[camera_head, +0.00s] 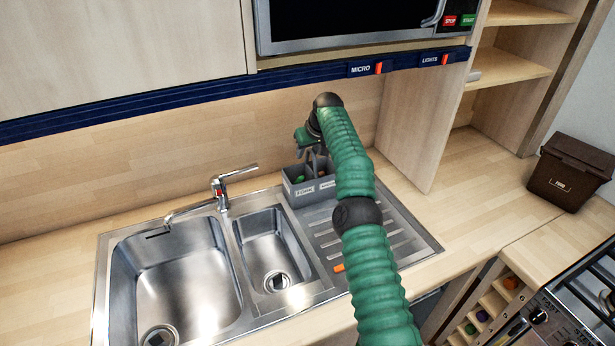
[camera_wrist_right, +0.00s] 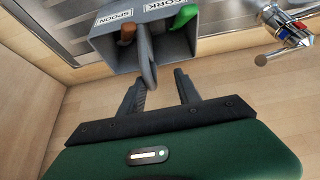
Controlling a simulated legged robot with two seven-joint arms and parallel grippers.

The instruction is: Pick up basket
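The basket (camera_head: 296,191) is a grey cutlery caddy on the back left of the sink's ridged drainer. It has compartments labelled fork and spoon, with green and brown items in them. In the right wrist view the basket (camera_wrist_right: 118,55) is upside down, and its upright grey handle points toward my gripper. My right gripper (camera_head: 309,150) is above the basket in the head view. In the wrist view the right gripper (camera_wrist_right: 157,85) has its fingers apart, with the handle's end at the gap, nearer the left finger. Contact cannot be told. My left gripper is not in view.
A steel sink (camera_head: 178,280) with two bowls and a tap (camera_head: 219,190) is left of the basket. A wooden side panel (camera_head: 432,110) rises to the right. A brown food bin (camera_head: 570,172) stands on the right counter. A microwave (camera_head: 350,25) hangs above.

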